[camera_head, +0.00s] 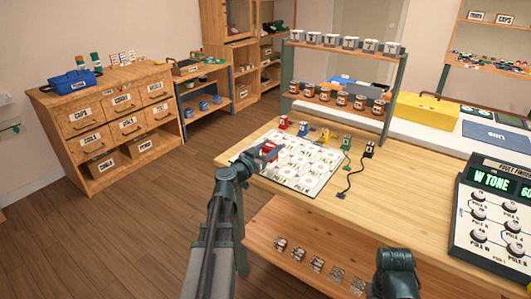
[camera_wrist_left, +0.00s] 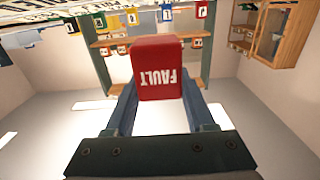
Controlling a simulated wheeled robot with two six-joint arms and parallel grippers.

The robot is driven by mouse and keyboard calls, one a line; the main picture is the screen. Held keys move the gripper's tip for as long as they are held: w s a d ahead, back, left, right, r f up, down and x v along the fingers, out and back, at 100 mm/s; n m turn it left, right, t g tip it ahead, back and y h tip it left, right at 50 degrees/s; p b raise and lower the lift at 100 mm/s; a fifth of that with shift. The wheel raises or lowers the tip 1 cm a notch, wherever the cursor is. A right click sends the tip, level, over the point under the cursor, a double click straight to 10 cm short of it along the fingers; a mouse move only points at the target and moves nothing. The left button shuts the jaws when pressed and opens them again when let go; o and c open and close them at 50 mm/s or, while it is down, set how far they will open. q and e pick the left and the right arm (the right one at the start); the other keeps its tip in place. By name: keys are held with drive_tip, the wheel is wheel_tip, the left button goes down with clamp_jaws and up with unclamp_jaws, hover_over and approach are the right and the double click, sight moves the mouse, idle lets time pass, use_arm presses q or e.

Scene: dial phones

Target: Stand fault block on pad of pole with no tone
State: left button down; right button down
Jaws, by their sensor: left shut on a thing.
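My left gripper (camera_head: 262,156) is shut on the red fault block (camera_head: 269,147) and holds it over the left part of the white board with printed pads (camera_head: 300,175). In the left wrist view the block (camera_wrist_left: 157,68) sits between the two fingers, and its white FAULT lettering reads upside down. The tester (camera_head: 497,215) at the right has several labelled pole dials and a green display, cut off at the frame edge, reading "W TONE 60". The pad labels are too small to read.
Small coloured pieces, including a yellow one (camera_head: 325,135) and a black one (camera_head: 369,149) with a cord, stand along the board's back edge. A rack (camera_head: 338,78) of labelled jars stands behind. The wooden table (camera_head: 400,200) is clear between board and tester.

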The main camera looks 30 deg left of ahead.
sight(267, 151)
use_arm(q)
drive_tip(key=shift+w+a+f, duration=0.15)
drive_tip(key=shift+w+a, duration=0.75)
drive_tip(key=shift+a, duration=0.1)
wheel_tip(267, 151, down, 3)
drive_tip(key=b, duration=0.3)
drive_tip(key=shift+s, duration=0.1)
drive_tip(key=shift+f+b, duration=0.25)
drive_tip(key=shift+b, duration=0.05)
drive_tip(key=shift+f, duration=0.15)
drive_tip(key=shift+c, duration=1.3)
unclamp_jaws()
